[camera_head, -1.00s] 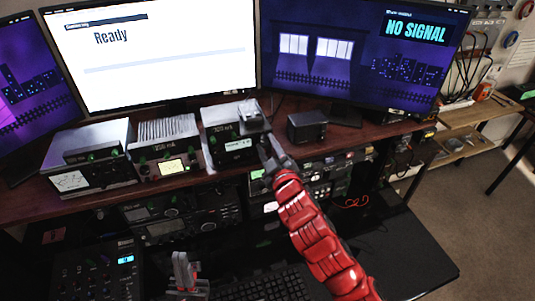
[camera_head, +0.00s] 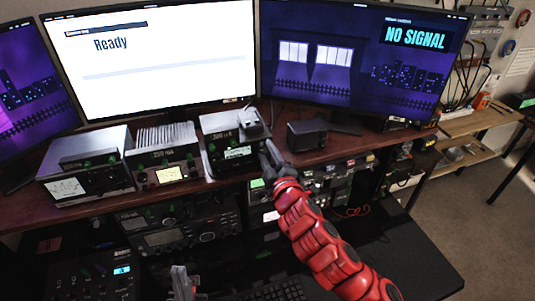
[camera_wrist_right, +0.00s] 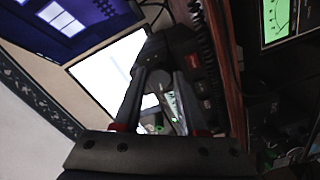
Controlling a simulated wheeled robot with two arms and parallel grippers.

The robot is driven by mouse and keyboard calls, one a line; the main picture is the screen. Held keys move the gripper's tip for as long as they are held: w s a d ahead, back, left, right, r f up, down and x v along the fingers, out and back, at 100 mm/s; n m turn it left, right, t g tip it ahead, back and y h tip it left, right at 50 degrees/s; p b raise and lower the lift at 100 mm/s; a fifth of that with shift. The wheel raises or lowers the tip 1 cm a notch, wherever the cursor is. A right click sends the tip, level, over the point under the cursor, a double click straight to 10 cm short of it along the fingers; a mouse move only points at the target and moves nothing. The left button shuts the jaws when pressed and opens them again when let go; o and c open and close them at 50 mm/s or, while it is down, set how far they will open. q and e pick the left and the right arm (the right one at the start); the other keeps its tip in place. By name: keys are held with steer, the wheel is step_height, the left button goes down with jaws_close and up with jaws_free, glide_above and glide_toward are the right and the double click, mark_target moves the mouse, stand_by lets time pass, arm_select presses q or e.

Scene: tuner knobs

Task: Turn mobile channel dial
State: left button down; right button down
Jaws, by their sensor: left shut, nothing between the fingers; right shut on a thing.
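The third radio box (camera_head: 218,122) from the left stands on the wooden shelf and has a small lit display (camera_head: 238,153) on its front. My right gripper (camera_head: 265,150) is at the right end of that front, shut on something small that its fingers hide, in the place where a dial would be. In the right wrist view its fingers (camera_wrist_right: 163,80) converge in front of the radio's dark panel; the dial itself cannot be made out. My left gripper (camera_head: 181,272) is shut and empty, low in the head view, apart from the radios.
Two other radios, one with a meter (camera_head: 66,188) and one with a finned top (camera_head: 165,138), stand to the left. A small black box (camera_head: 306,135) sits to the right. Monitors rise behind the shelf. Rack gear (camera_head: 180,235) and a keyboard (camera_head: 275,291) are below.

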steer(key=shift+c, duration=2.3)
jaws_free()
steer(key=shift+s, duration=0.1)
steer(key=p+v, duration=1)
steer(key=v, duration=0.7)
steer(key=shift+s, duration=0.1)
